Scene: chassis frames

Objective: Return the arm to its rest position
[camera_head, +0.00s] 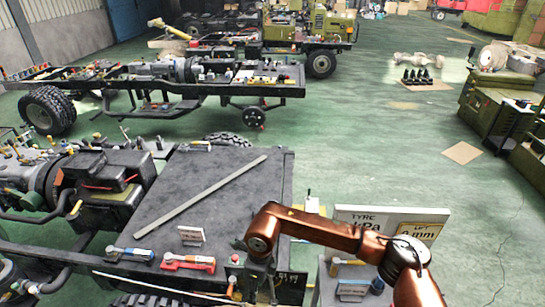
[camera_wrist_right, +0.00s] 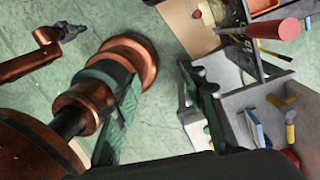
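My copper right arm (camera_head: 310,228) comes in from the lower right in the head view and reaches left over the near corner of the dark chassis plate (camera_head: 215,190). My right gripper (camera_head: 255,280) hangs dark below its end, beside the plate's front edge; its fingers are hard to make out there. In the right wrist view, the right gripper (camera_wrist_right: 162,78) has its two green fingers apart, with nothing seen between them. Another copper arm with a dark gripper (camera_wrist_right: 70,30), seemingly my left, shows small at the upper left there. No left arm shows in the head view.
A white sign (camera_head: 385,217) stands behind the arm. A grey compartmented tray (camera_wrist_right: 265,105) is close to the right finger.

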